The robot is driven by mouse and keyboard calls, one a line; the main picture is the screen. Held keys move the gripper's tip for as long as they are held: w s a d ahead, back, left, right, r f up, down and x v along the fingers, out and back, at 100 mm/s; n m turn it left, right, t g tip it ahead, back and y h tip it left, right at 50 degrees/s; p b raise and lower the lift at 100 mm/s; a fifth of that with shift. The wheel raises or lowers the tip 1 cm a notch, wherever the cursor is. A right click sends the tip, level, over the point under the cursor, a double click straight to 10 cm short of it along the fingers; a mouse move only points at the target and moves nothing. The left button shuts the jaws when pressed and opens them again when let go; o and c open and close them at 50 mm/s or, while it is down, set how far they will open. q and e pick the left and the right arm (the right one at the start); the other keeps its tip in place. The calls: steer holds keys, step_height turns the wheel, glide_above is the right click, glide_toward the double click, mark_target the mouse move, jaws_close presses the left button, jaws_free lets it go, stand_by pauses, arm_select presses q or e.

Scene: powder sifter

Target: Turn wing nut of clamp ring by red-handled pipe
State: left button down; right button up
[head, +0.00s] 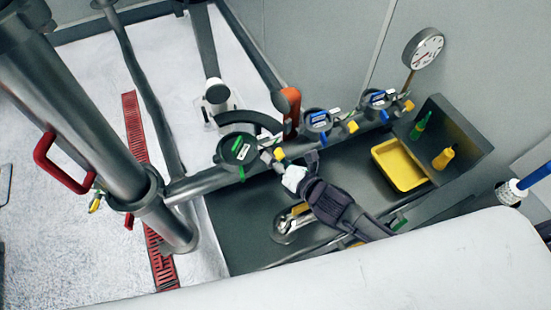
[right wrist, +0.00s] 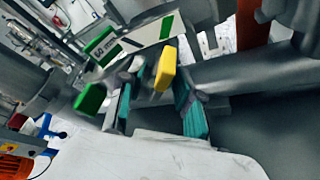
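A thick grey pipe (head: 85,105) with a red handle (head: 50,168) stands at the left in the head view. A collar (head: 147,190) sits near its lower end, and a small yellow wing nut (head: 96,202) shows beside it. My right gripper (head: 283,164) is at the horizontal pipe, right of a green-labelled clamp ring (head: 238,150), close to that ring's yellow piece (head: 279,153). In the right wrist view, the teal-padded fingers (right wrist: 160,100) are apart, with the yellow piece (right wrist: 165,68) between and beyond them. Contact cannot be told. My left gripper is not visible.
Two blue-labelled rings (head: 318,122) (head: 377,98) with yellow pieces and a gauge (head: 424,47) line the pipe to the right. An orange-red handle (head: 288,106) stands behind it. A yellow tray (head: 400,166) lies on the dark bench. A white surface (head: 400,270) fills the front.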

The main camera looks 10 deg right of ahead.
steer(key=shift+s, duration=0.1)
steer(key=v, duration=1.1)
steer(key=shift+s+r, duration=0.2)
steer(key=shift+s, duration=0.15)
steer(key=shift+d, duration=0.2)
